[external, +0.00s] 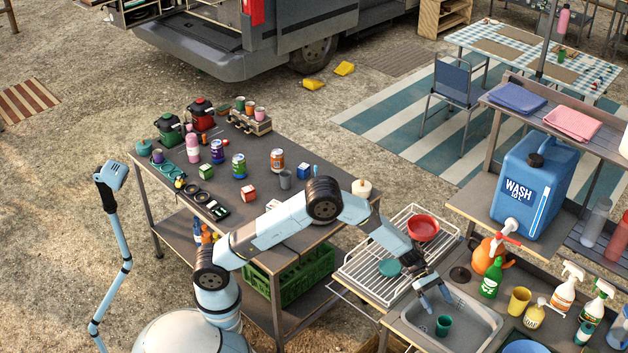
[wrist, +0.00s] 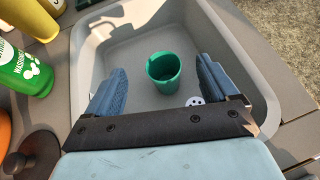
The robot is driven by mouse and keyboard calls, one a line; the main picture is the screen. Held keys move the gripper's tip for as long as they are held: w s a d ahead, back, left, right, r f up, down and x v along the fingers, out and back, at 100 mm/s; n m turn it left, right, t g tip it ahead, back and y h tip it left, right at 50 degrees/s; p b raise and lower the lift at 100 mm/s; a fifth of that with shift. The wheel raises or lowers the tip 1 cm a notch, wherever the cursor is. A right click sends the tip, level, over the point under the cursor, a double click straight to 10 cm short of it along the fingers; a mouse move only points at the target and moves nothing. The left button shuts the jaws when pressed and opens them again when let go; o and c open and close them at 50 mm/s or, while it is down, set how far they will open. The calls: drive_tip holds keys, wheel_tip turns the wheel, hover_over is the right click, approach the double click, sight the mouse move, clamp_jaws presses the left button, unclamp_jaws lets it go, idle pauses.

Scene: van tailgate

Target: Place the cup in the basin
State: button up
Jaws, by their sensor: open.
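A green cup (external: 444,325) stands upright inside the grey basin (external: 478,318). In the wrist view the cup (wrist: 163,72) is on the floor of the basin (wrist: 262,92), close to the drain. My gripper (external: 436,301) is over the basin, above the cup. In the wrist view my gripper (wrist: 160,85) has its two fingers wide apart, with the cup showing between and beyond them. The fingers do not appear to touch the cup.
A green bottle (external: 491,280), a yellow cup (external: 519,300) and spray bottles (external: 564,290) stand behind the basin. A dish rack (external: 372,266) with a red bowl (external: 423,228) is to the left. A blue wash canister (external: 535,185) stands above. A dark stopper (wrist: 38,152) lies beside the basin.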

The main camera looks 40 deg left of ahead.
drive_tip(key=s+a+r+m+t+y, duration=0.1)
drive_tip(key=s+a+r+m, duration=0.15)
drive_tip(key=a+r, duration=0.75)
drive_tip(key=s+a+r+m+t+y, duration=0.1)
drive_tip(key=a+r+m+y, duration=0.15)
drive_tip(key=a+r, duration=0.7)
drive_tip(key=s+a+r+m+t+y, duration=0.1)
drive_tip(key=s+a+r+m, duration=0.3)
drive_tip(key=a, duration=1.1)
drive_tip(key=s+a+r+m+t+y, duration=0.1)
drive_tip(key=s+a+m+y, duration=0.1)
drive_tip(key=s+a, duration=0.5)
drive_tip(key=s+a+r+m+t+y, duration=0.1)
drive_tip(key=s+a+m+t+y, duration=0.1)
drive_tip(key=s+a, duration=0.5)
drive_tip(key=s+a+r+m+t+y, duration=0.2)
drive_tip(key=s+a, duration=0.4)
drive_tip(key=a, duration=1)
drive_tip(key=shift+s+y, duration=0.4)
drive_tip(key=shift+y, duration=0.25)
